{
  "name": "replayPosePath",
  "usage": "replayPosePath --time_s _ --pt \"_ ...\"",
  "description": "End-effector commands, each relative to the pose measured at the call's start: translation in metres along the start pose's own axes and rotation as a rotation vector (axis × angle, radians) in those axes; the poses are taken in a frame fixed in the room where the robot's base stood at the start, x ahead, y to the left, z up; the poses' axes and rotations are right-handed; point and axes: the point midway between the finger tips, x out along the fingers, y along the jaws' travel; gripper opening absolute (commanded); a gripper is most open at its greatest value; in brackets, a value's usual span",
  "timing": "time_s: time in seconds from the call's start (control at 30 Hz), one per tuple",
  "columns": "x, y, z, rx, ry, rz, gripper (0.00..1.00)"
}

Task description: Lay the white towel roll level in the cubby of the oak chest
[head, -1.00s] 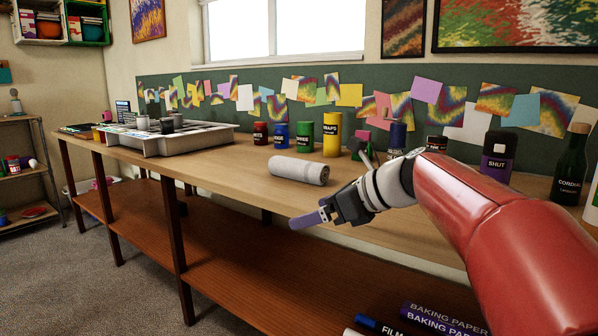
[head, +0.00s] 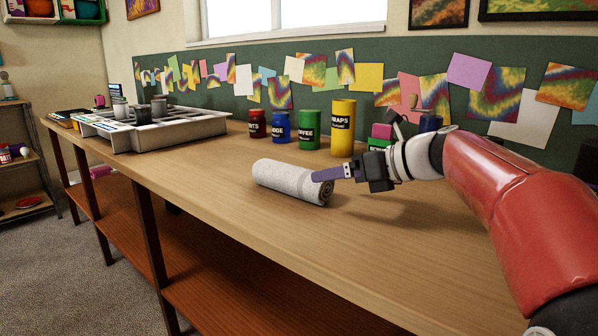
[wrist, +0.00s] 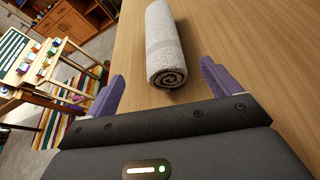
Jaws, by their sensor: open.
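The white towel roll (head: 285,180) lies on its side on the wooden bench; it looks light grey, with its spiral end facing my gripper. It also shows in the wrist view (wrist: 162,38). My gripper (head: 326,174) is open and empty beside the roll's near end. In the wrist view the purple fingers (wrist: 162,74) stand apart on either side of that end, not closed on it. A brown wooden cabinet (wrist: 72,22) shows at the wrist view's top left; I cannot tell whether it is the oak chest. No cubby is clearly visible.
Coloured canisters, including a yellow one (head: 343,128) and a green one (head: 309,130), stand behind the roll. A grey divided tray (head: 150,128) is at the bench's left. The front of the bench (head: 240,215) is clear. A small table (wrist: 45,65) stands on a striped rug.

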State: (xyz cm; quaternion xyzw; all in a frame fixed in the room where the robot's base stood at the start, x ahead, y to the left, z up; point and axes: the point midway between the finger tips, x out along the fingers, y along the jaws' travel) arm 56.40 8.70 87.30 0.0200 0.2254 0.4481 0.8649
Motion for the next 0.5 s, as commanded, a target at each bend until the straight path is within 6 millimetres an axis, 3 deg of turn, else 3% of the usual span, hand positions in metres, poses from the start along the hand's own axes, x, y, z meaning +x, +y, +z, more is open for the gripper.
replayPosePath --time_s 0.17,0.5 --pt "0.009 0.001 -0.001 -0.001 0.001 0.003 0.89" --pt "0.053 -0.003 -0.004 0.001 0.001 0.004 0.89"
